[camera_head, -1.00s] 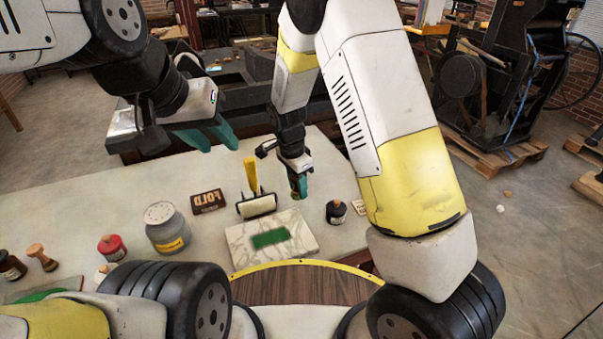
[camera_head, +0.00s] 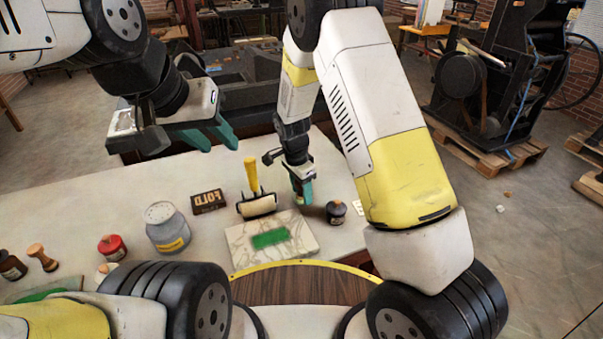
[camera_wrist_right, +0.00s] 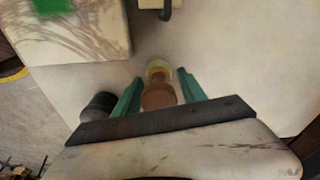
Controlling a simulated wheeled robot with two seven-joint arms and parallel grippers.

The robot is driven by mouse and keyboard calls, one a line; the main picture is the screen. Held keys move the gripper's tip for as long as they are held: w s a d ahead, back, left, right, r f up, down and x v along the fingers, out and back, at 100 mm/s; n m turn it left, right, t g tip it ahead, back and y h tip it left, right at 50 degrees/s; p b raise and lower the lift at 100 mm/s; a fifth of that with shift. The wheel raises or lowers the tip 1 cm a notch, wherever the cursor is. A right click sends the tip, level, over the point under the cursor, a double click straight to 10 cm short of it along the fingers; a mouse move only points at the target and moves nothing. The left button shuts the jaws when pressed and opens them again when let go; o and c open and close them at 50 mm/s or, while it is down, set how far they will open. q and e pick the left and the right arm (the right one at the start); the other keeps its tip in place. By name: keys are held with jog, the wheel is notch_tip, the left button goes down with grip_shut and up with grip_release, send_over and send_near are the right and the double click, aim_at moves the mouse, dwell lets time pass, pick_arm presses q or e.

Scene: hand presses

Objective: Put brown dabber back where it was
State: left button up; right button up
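The brown dabber (camera_wrist_right: 158,96) has a brown handle and a pale yellow-green end. In the head view my right gripper (camera_head: 303,190) points down just behind the marble slab, and the dabber is mostly hidden by the fingers. My left gripper (camera_head: 215,135) is over the back of the table, its green fingers apart and nothing between them.
The marble slab (camera_head: 305,232) with a green patch, a roller with a yellow handle (camera_head: 252,176), a dark jar (camera_head: 337,212) and a grey tin (camera_head: 165,225) stand nearby. A red-topped bottle (camera_head: 112,248) and a wooden-handled tool (camera_head: 42,257) are at left.

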jog(key=shift+o, duration=0.3)
jog(key=r, duration=0.7)
jog(key=a+r, duration=0.1)
jog(key=r, duration=0.3)
jog(key=shift+s, duration=0.35)
jog(key=shift+s+r, duration=0.1)
jog(key=shift+r, duration=0.65)
jog(key=s+d+r+n+t+y, duration=0.1)
jog(key=s+d+r+n+y, duration=0.15)
jog(key=s+d+r, duration=0.4)
jog(key=s+d+r+n+t+y, duration=0.1)
jog(key=s+d+r+n, duration=0.2)
jog(key=r, duration=0.6)
jog(key=s+d+r+n+t, duration=0.1)
jog(key=s+d+r+n, duration=0.1)
jog(key=s, duration=0.4)
jog(key=s+d+r+n+t, duration=0.2)
jog(key=s+d+n, duration=0.1)
jog(key=s, duration=0.4)
jog(key=shift+d+r+n, duration=0.25)
jog(key=shift+r+n, duration=0.15)
jog(key=shift+n, duration=0.35)
